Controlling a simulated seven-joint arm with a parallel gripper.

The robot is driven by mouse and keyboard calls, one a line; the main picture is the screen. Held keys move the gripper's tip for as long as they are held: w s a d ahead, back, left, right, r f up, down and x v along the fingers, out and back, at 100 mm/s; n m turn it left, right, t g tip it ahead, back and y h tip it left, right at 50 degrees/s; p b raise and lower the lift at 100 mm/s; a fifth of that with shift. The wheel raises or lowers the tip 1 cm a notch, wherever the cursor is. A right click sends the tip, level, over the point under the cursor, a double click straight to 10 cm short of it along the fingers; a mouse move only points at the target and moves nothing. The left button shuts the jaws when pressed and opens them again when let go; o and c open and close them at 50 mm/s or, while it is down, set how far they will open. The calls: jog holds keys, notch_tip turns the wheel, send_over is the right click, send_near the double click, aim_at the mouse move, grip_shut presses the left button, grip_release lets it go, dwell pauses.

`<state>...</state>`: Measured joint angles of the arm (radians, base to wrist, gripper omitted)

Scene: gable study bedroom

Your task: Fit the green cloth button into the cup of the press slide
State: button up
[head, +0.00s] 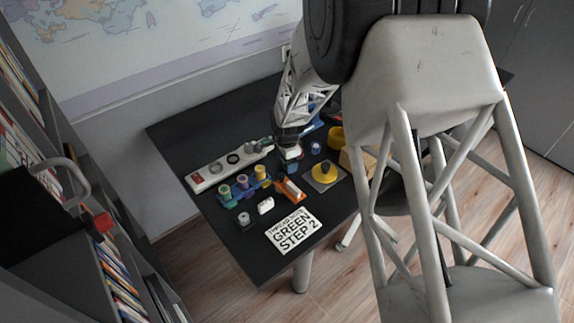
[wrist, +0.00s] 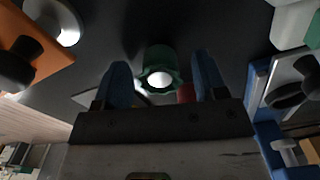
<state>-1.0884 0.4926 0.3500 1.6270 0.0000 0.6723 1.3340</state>
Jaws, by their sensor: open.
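My gripper (head: 290,160) is low over the middle of the dark table. In the wrist view its two blue fingers (wrist: 161,68) stand apart. A dark green round piece with a scalloped edge and a bright, pale centre (wrist: 159,76) shows between the fingers, with gaps on both sides; it looks like the green cloth button. I cannot tell its height against the fingertips. In the head view the gripper hides this spot. An orange slide-like piece (head: 289,190) lies just in front of the gripper; an orange piece with a black knob (wrist: 30,55) shows in the wrist view. No cup is clearly visible.
A long white strip with round fittings (head: 212,173) lies behind left. A blue rack with several spools (head: 243,187) stands left. A yellow disc with a black knob (head: 326,172) is right.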

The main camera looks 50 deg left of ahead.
dwell(0.4)
jog(key=c, duration=1)
jog(key=shift+r, duration=0.1)
notch_tip(320, 180, up, 10)
dwell(0.7)
